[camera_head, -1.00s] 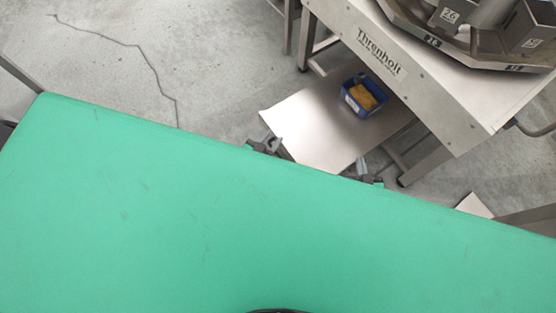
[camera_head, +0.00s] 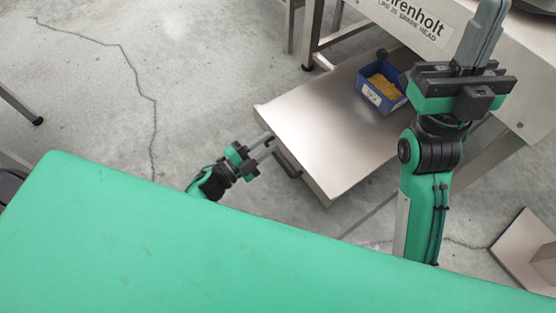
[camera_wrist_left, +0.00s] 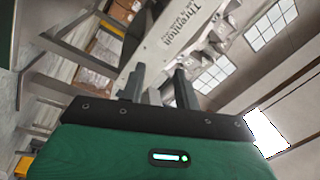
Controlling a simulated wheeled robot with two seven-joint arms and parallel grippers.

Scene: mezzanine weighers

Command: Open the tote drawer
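A blue bin (camera_head: 381,90) with yellow contents sits on the steel top near the right. The weigher frame marked "Threnholt" (camera_head: 440,38) stands behind it. A pale panel (camera_head: 528,245) is at lower right. Floor (camera_head: 90,105) to the left is clear.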

